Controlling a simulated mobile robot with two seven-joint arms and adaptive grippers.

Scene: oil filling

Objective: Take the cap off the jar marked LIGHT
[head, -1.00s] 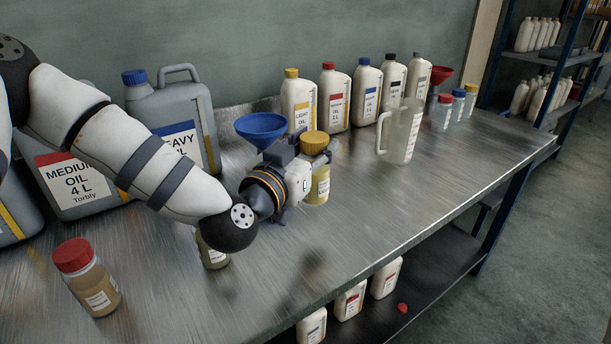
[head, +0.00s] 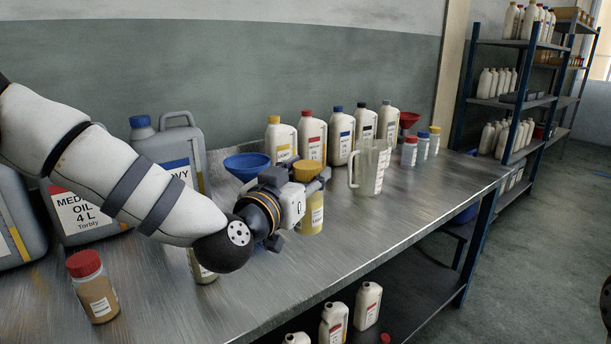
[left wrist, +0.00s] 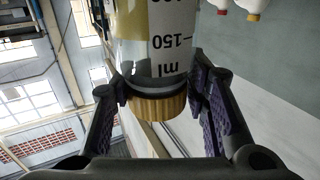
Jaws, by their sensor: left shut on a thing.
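The jar (head: 311,217) with yellow liquid and a yellow cap (head: 306,169) stands on the metal bench; its label is too small to read here. My left gripper (head: 309,184) is shut on the yellow cap from the left and hides the part where cap and jar meet. In the left wrist view the cap (left wrist: 158,106) sits between the two finger pads, and the clear jar (left wrist: 157,45) with its ml scale shows beyond it. I cannot tell whether the cap is loose.
A blue funnel (head: 247,165) is close behind the left gripper. Several oil bottles (head: 340,136) and a clear measuring jug (head: 370,168) stand to the right. A red-capped jar (head: 93,287) is at the front left. The bench (head: 400,215) is clear at front right.

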